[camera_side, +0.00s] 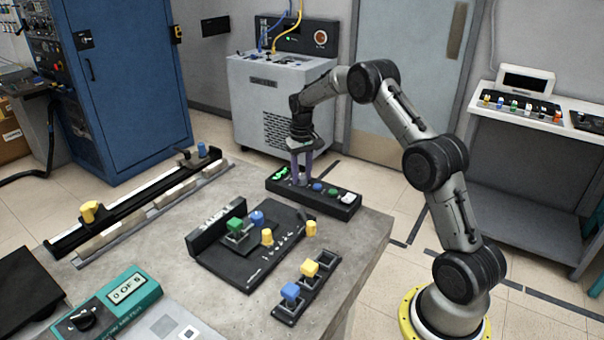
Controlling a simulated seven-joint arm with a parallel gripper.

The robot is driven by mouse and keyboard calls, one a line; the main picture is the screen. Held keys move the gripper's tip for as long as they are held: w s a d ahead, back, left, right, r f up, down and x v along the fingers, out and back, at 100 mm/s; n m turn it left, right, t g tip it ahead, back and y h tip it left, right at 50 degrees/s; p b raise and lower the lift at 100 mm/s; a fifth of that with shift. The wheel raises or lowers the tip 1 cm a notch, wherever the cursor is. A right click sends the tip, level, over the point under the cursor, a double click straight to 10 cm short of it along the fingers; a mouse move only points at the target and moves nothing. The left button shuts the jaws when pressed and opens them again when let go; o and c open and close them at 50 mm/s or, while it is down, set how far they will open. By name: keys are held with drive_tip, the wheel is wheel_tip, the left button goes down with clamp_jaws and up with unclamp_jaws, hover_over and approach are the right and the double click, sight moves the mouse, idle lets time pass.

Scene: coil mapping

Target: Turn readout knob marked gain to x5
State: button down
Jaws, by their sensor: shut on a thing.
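A long black readout box (335,203) lies at the back right of the grey bench. It has a small green display (280,172) at its left end, then a blue knob (317,187), a green knob (332,192) and a pale part (347,198) to the right. My gripper (302,181) points straight down at the box, between the display and the blue knob. It is shut on a knob there, which the fingers mostly hide. The gain marking and the knob's setting are too small to read.
In front stand a black fixture (240,270) with coloured knobs and a small rack (290,308) with blue and yellow blocks. A rail (130,208) runs along the left. A teal meter (110,308) sits front left. Bare bench (355,245) shows at right.

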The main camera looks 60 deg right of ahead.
sight(301, 176)
drive_tip(key=shift+r+m, duration=0.1)
drive_tip(key=shift+m, duration=1.4)
drive_tip(key=shift+c, duration=2.3)
unclamp_jaws()
wheel_tip(301, 176, up, 14)
drive_tip(key=shift+a, duration=0.1)
